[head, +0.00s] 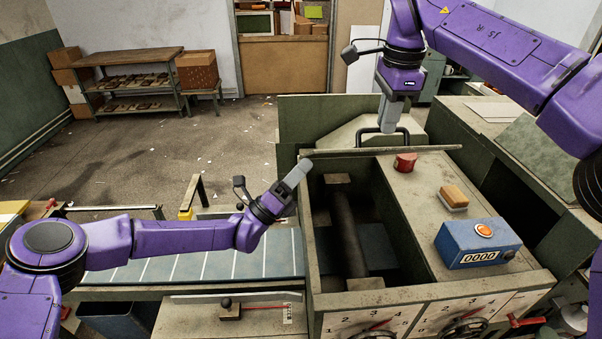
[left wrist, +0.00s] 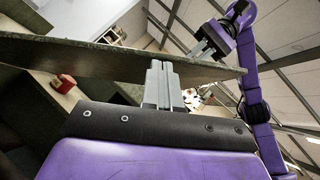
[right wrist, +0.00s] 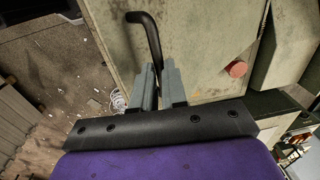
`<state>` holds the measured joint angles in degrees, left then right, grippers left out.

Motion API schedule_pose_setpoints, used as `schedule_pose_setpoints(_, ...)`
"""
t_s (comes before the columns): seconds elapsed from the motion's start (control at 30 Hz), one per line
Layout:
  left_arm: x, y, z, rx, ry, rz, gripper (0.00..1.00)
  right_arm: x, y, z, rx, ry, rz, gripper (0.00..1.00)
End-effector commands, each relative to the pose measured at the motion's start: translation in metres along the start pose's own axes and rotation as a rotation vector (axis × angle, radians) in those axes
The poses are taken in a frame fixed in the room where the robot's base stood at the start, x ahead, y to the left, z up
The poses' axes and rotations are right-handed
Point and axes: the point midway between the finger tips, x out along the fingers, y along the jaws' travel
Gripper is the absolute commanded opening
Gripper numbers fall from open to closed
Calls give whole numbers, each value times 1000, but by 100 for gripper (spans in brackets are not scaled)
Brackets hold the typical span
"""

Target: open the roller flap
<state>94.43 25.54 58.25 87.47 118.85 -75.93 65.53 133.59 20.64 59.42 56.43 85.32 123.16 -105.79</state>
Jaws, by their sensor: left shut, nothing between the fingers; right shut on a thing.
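The roller flap (head: 440,149) is a worn grey-green panel, seen nearly edge-on along the far side of the open bay. A dark roller (head: 345,225) shows inside the bay. My right gripper (head: 388,122) is shut on the black bar handle (head: 404,135) behind the flap's edge; the handle also shows in the right wrist view (right wrist: 149,35). My left gripper (head: 298,172) is shut and empty by the flap's left end. In the left wrist view its fingers (left wrist: 158,82) overlap the flap's edge (left wrist: 110,62); I cannot tell whether they touch.
On the machine top right of the bay stand a red button (head: 405,162), a brush-like block (head: 454,197) and a blue counter box (head: 477,243). Numbered dials (head: 370,323) line the front. A striped blue belt (head: 190,265) lies at left. Open floor (head: 130,160) lies beyond.

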Motion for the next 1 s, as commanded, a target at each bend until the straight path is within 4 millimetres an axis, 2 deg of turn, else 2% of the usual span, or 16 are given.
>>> schedule_pose_setpoints(0.2,16,-1,18,2,-6,-1,0,5,-1,-1,-2,7,3,0)
schedule_pose_setpoints(0.47,21,-2,22,5,-10,-3,0,6,2,0,0,2,15,0)
schedule_pose_setpoints(0.5,21,-2,22,5,-10,-3,0,6,2,0,1,1,16,19)
schedule_pose_setpoints(0.57,21,-2,23,6,-10,-3,0,5,2,0,1,1,16,38)
schedule_pose_setpoints(0.83,20,-2,23,6,-11,-2,0,-1,1,1,0,3,10,38)
schedule_pose_setpoints(1.0,18,-1,22,5,-9,1,0,-35,3,3,2,5,2,38)
